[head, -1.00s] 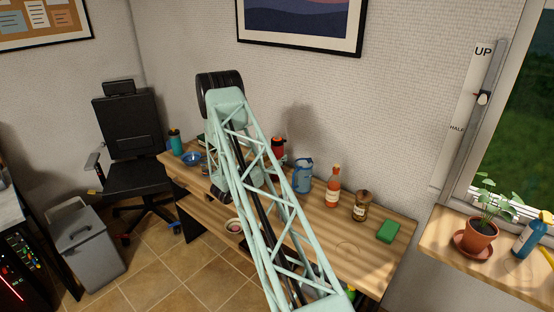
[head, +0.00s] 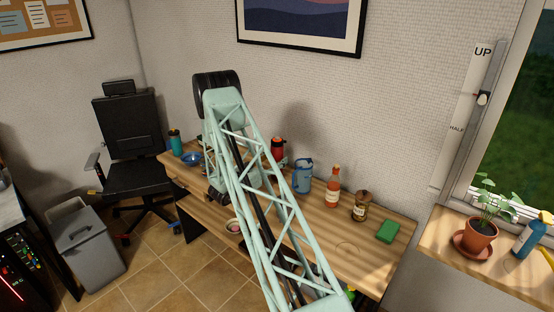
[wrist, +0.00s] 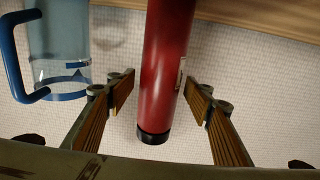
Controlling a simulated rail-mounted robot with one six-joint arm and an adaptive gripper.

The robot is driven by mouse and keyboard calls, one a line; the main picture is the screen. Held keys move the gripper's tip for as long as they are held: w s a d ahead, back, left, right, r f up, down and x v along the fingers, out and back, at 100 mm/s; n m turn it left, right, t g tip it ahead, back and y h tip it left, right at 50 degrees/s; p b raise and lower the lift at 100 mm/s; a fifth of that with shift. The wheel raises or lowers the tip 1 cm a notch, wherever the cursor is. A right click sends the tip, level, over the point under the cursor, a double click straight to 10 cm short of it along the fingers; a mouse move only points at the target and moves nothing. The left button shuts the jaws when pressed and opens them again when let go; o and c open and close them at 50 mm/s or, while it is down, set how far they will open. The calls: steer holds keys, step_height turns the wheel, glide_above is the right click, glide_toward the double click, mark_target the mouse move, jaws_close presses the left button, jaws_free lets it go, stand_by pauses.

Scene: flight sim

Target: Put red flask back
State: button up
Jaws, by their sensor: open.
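The red flask (head: 278,148) stands on the wooden table beside my arm in the head view, its lower part hidden behind the arm lattice. In the wrist view, the red flask (wrist: 165,70) lies between the two fingers of my gripper (wrist: 163,100), with its black end toward the bottom of the picture. The fingers are open, with a visible gap on both sides of the flask. My gripper is hidden behind the arm in the head view.
A blue-handled jug (wrist: 62,50) is close on the left in the wrist view; it also stands on the table in the head view (head: 303,175). A sauce bottle (head: 333,187), brown jar (head: 360,207) and green block (head: 387,231) stand to its right.

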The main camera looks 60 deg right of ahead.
steer(key=a, duration=1.1)
steer(key=shift+w+p, duration=0.3)
steer(key=shift+w, duration=0.15)
